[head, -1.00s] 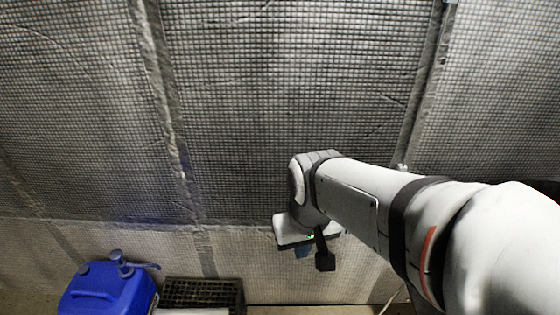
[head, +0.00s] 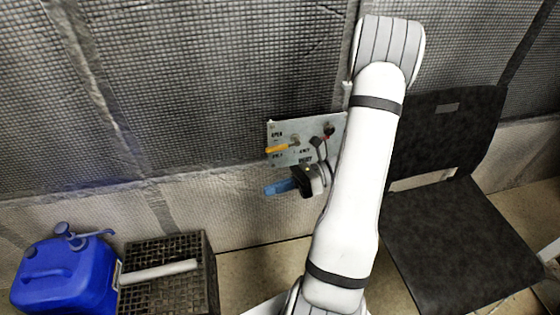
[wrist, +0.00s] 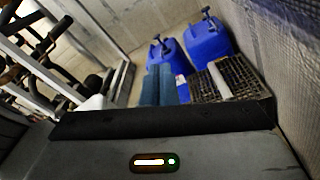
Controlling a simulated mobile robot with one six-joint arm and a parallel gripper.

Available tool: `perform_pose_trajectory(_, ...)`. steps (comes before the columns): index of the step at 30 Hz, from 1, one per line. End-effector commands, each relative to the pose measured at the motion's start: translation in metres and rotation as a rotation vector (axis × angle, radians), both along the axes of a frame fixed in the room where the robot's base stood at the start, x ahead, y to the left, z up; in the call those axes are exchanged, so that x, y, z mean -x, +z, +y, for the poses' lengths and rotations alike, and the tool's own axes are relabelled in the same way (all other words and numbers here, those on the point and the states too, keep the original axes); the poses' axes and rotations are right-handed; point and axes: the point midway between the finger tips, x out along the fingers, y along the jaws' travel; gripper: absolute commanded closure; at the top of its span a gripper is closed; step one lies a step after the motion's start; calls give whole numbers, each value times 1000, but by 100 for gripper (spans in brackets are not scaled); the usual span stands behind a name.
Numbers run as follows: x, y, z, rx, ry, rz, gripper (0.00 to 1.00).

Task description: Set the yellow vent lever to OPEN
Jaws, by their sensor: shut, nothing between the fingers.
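The yellow vent lever (head: 277,149) is on a grey metal panel (head: 284,129) on the quilted wall in the head view. Its handle points left, close to level. A small "OPEN" label sits above it on the panel, and more small lettering below is hard to read. My gripper (head: 268,189) is just below the panel, its blue fingers pointing left, apart from the lever. The fingers are shut and empty; in the wrist view the blue fingers (wrist: 157,86) lie side by side. My arm covers the panel's right edge. The lever does not show in the wrist view.
A blue canister (head: 62,280) and a black crate (head: 165,250) with a pale tube (head: 160,271) stand at lower left. A dark chair (head: 455,230) stands right of my arm.

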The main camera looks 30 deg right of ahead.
Motion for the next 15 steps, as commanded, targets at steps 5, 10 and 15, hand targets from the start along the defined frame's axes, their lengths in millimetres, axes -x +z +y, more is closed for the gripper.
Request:
perform_pose_trajectory(5, -12, -47, -61, -321, -327, 169, 100)
perform_pose_trajectory(10, -10, -81, -108, -553, -542, 247, 100)
perform_pose_trajectory(15, -6, -98, -131, -667, -641, 272, 100)
